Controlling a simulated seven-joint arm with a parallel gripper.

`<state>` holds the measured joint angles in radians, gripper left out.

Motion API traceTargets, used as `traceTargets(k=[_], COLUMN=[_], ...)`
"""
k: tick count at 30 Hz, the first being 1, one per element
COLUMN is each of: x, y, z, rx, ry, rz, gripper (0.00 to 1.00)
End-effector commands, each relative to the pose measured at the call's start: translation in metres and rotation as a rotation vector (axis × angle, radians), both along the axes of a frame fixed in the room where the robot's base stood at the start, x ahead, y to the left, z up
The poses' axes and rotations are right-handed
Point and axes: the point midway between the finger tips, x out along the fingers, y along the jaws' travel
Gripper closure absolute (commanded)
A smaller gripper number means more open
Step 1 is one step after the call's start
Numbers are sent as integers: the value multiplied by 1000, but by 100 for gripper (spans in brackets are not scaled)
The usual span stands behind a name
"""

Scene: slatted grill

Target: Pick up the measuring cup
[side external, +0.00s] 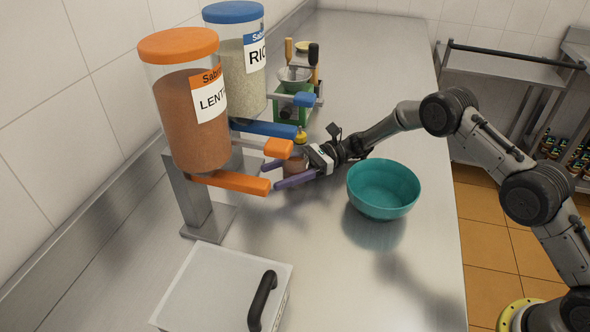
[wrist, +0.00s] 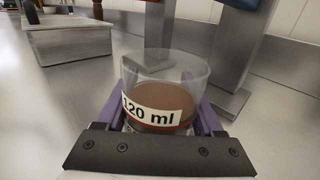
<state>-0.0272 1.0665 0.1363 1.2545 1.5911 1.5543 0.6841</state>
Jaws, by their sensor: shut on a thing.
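The measuring cup (wrist: 165,72) is clear, with a "120 ml" label and brown contents up to around a red line. In the wrist view it stands between the two purple fingers of my gripper (wrist: 160,105), which are shut on its sides. In the side external view my gripper (side external: 284,175) reaches left, beneath the dispenser spouts. There the cup (side external: 294,166) is small and partly hidden by the orange spout and the fingers. I cannot tell whether its base touches the counter.
An orange-lidded lentil dispenser (side external: 185,110) and a blue-lidded rice dispenser (side external: 233,50) stand at the left, with spouts close above my gripper. A teal bowl (side external: 384,190) is to the right.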

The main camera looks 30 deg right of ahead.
Motion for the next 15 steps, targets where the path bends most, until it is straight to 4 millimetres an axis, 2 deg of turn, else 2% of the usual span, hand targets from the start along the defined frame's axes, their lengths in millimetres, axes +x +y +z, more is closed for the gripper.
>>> traceTargets(k=[1,5,6,15], x=[0,0,0,0], y=[0,0,0,0], z=[0,0,0,6], rx=[0,0,0,0], ry=[0,-1,-1,-2], rz=[0,0,0,0], gripper=[72,95,98,98])
